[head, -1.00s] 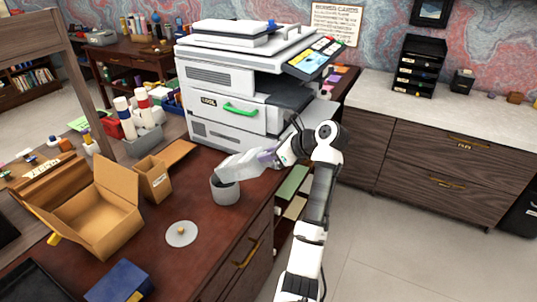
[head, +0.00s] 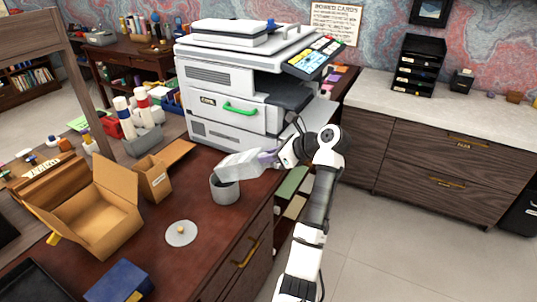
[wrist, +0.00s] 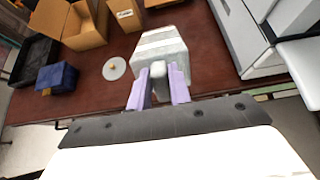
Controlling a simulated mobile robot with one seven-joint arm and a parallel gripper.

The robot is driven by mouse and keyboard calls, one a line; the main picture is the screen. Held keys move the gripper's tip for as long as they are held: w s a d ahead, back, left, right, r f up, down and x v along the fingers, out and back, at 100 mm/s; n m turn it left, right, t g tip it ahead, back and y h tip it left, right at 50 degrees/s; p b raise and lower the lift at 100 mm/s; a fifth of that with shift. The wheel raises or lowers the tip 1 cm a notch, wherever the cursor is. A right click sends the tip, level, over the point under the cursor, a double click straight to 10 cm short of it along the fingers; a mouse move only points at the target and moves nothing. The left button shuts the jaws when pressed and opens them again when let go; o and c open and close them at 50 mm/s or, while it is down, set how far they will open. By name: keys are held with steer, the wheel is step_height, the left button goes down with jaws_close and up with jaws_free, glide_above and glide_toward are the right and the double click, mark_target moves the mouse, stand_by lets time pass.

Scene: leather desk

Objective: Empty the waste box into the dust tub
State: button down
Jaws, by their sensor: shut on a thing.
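The waste box, a pale grey-white box (head: 238,164), is tilted with its far end over the mouth of the dust tub. It also shows in the wrist view (wrist: 160,42). My gripper (head: 270,157) is shut on its near end; in the wrist view the purple fingers (wrist: 158,88) close on a light grip part. The dust tub, a grey round tub (head: 225,191), stands upright on the desk, its opening partly covered by the box. A round grey lid with a small knob (head: 181,234) lies on the desk nearby. I cannot see the box's contents or any falling waste.
An open cardboard box (head: 105,215) and a small brown carton (head: 152,178) stand left of the tub. A large printer (head: 235,95) stands behind. A blue box (head: 120,280) lies at the front. The desk's right edge is close to the tub.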

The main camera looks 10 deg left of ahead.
steer(key=d+f+y, duration=0.1)
steer(key=s+d+f+t+y+b, duration=0.1)
steer(key=f+y, duration=0.1)
steer(key=shift+d, duration=0.2)
stand_by(0.6)
steer(key=shift+w+p, duration=0.1)
steer(key=shift+p, duration=0.45)
stand_by(0.6)
steer(key=shift+d, duration=0.1)
